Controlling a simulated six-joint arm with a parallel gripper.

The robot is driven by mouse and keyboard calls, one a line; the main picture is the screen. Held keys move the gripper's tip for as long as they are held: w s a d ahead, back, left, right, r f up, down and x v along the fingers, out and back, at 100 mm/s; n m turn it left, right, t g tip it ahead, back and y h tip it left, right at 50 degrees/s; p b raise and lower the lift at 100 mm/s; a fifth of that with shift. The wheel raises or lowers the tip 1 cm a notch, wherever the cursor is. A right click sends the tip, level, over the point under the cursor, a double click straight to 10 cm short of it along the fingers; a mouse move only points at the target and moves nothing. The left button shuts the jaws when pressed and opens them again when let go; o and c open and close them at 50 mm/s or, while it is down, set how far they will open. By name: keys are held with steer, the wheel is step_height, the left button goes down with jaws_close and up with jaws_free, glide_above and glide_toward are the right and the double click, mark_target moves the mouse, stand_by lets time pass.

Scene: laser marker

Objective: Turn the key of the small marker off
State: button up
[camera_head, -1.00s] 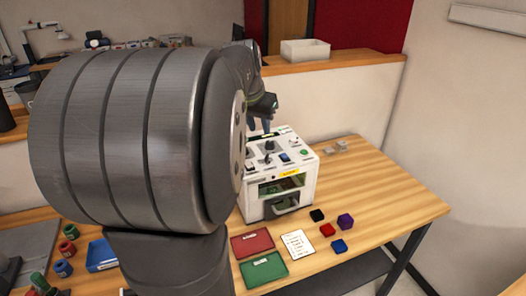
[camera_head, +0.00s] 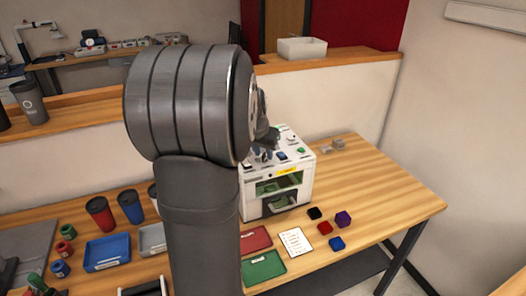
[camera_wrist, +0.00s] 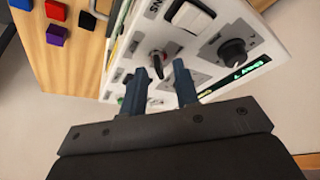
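The small marker (camera_head: 307,172) is a white box on the wooden table in the head view, with controls on its top panel. In the wrist view its panel (camera_wrist: 121,60) carries a key switch (camera_wrist: 157,56) with a silver collar and a dark key handle. My gripper (camera_wrist: 161,80) is open, its two dark fingers pointing at the panel. The key shows in the gap between the fingertips, and I cannot tell whether they touch it. In the head view my arm hides most of the gripper and part of the panel.
A white rocker switch (camera_wrist: 190,15), a black knob (camera_wrist: 232,51) and a green-lit display (camera_wrist: 240,77) are close to the key. In front of the marker lie a red tray (camera_head: 256,240), a green tray (camera_head: 264,268), a white card (camera_head: 295,242) and several small blocks.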

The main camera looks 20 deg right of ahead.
steer(key=shift+c, duration=0.5)
jaws_close()
steer(key=shift+n, duration=0.3)
steer(key=n+y, duration=0.1)
steer(key=n, duration=0.1)
steer(key=shift+s+d+n+t, duration=0.1)
steer(key=shift+n+t, duration=0.3)
steer(key=n+y, duration=0.1)
steer(key=n, duration=0.2)
steer(key=shift+d+n+t, duration=0.1)
steer(key=shift+n+t, duration=0.2)
steer(key=n+y, duration=0.1)
steer(key=n, duration=0.1)
steer(key=n+y, duration=0.1)
steer(key=n, duration=0.2)
steer(key=shift+d+y, duration=0.15)
steer(key=shift+y, duration=0.15)
steer(key=n, duration=0.3)
steer(key=n+g+y, duration=0.1)
steer(key=n, duration=0.1)
steer(key=shift+d+n+y, duration=0.1)
steer(key=shift+n+y, duration=0.2)
steer(key=shift+n, duration=0.1)
steer(key=shift+g, duration=0.3)
